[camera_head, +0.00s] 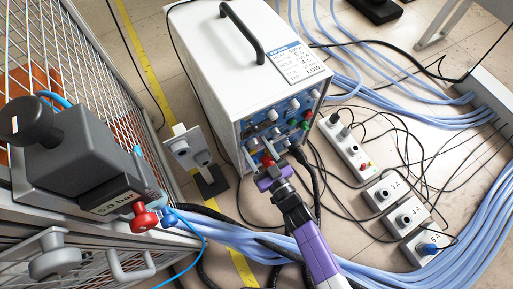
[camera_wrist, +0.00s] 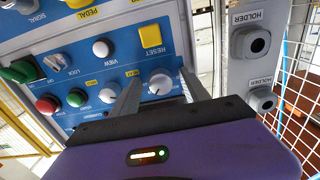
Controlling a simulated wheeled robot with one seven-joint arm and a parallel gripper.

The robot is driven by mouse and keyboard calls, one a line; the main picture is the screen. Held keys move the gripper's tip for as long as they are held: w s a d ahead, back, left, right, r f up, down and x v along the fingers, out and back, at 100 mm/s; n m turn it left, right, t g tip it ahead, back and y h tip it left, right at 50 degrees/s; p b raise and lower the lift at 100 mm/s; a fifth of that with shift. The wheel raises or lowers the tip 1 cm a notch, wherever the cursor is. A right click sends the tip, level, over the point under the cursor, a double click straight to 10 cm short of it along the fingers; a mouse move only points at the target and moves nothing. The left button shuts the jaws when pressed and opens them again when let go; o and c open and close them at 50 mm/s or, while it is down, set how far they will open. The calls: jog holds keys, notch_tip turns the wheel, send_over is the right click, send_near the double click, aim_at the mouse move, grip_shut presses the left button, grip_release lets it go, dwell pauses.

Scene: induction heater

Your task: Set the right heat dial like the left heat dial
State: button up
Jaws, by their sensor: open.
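The heater's blue panel fills much of the wrist view, turned about upside down compared with the head view. Two white round dials sit side by side: one (camera_wrist: 160,82) on the picture's right and one (camera_wrist: 108,95) on its left. My gripper (camera_wrist: 161,76) is open, with its grey fingers on either side of the picture-right dial; contact is not clear. The left finger reaches between the two dials. Their labels and pointer angles are too small to read surely. In the head view my gripper (camera_head: 266,153) is at the front of the heater (camera_head: 235,60), hiding the lower panel.
Near the fingers are a yellow RESET button (camera_wrist: 149,39), a VIEW knob (camera_wrist: 102,48), a green button (camera_wrist: 77,97) and a red button (camera_wrist: 47,104). A holder post (camera_head: 190,150) stands beside the heater. Blue cables (camera_head: 440,265) and a power strip (camera_head: 350,147) lie on the floor.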

jog(key=shift+c, duration=0.4)
grip_shut()
jog(key=m+p, duration=0.1)
jog(key=m, duration=0.3)
jog(key=shift+m+p, duration=0.55)
jog(key=shift+m, duration=1.45)
jog(key=shift+o, duration=0.4)
grip_release()
